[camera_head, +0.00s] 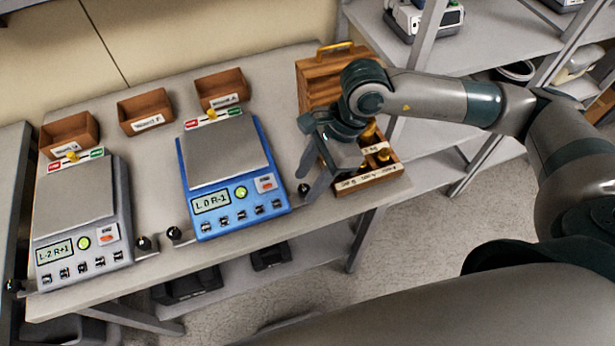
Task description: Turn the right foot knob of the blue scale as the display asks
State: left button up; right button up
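The blue scale (238,222) stands on the bench, with a grey pan on top and a display (211,202) that reads "L 0 R-1". Its right foot knob (304,190) is a small black knob at the front right corner. Its left foot knob (174,233) is at the front left. My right gripper (312,178) points down just beside the right foot knob. Its fingers look parted, with the knob near their tips; I cannot tell whether they touch it. My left gripper is not in view.
A grey scale (80,250) reading "L-2 R+1" stands at the left. Wooden bins (145,110) line the back of the bench (150,190). A wooden weight box (375,180) with its lid up is close to my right gripper. The bench's front edge is near the knobs.

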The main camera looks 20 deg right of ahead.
jog(key=shift+a+f, duration=0.2)
jog(key=shift+f, duration=0.4)
jog(key=shift+c, duration=0.3)
grip_shut()
